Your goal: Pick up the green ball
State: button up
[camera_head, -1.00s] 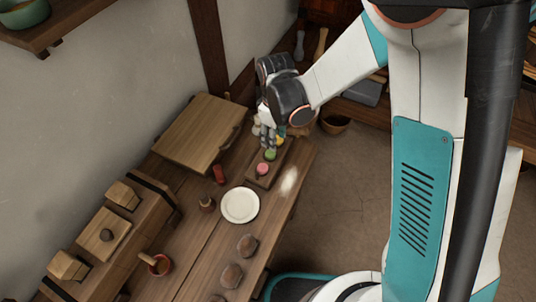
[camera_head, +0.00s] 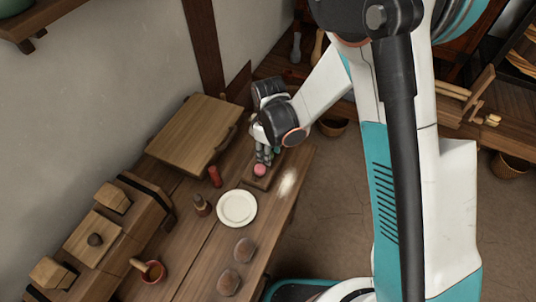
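My gripper (camera_head: 264,157) points down over a small wooden tray (camera_head: 257,183) near the far end of the table. The green ball is hidden from view, behind or between the gripper's fingers. A pink ball (camera_head: 260,170) sits on the tray just in front of the fingertips. The fingers are small and partly overlapped by the arm, so I cannot tell whether they are open or shut, or whether they touch the green ball.
A white plate (camera_head: 236,209), a red cylinder (camera_head: 215,176) and a brown jar (camera_head: 201,205) stand near the tray. Brown round lumps (camera_head: 244,250), a red bowl (camera_head: 153,271) and a slanted wooden board (camera_head: 193,133) are also on the table. The wall is close at left.

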jog(key=c, duration=0.6)
jog(key=shift+r, duration=0.1)
